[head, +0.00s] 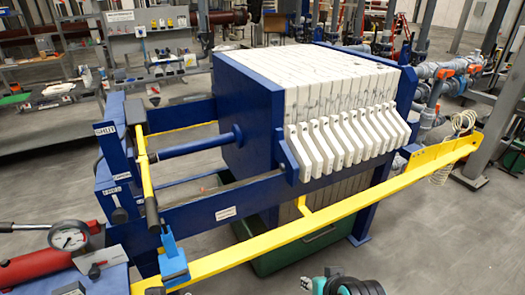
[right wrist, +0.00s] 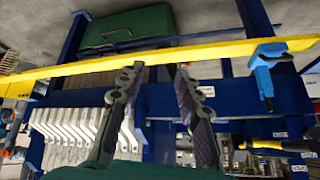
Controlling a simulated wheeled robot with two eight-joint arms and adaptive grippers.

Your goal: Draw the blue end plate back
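The blue end plate (head: 243,105) stands upright against the pack of white filter plates (head: 325,75), with no clear gap between them. A blue rod (head: 195,145) runs from its face to the frame on the left. A yellow lever (head: 146,180) with a black grip stands by the SHUT label. My right gripper (right wrist: 158,70) is open and empty in the right wrist view. Its fingertips are near the yellow rail (right wrist: 85,67), with the white plates (right wrist: 75,135) beyond to the left; contact cannot be told. My left gripper is not in view.
The yellow rail (head: 330,215) crosses in front of the press and carries a blue clamp (head: 172,262). A green tray (head: 290,253) lies under the press. A pressure gauge (head: 69,236) and red cylinder (head: 35,266) are at lower left.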

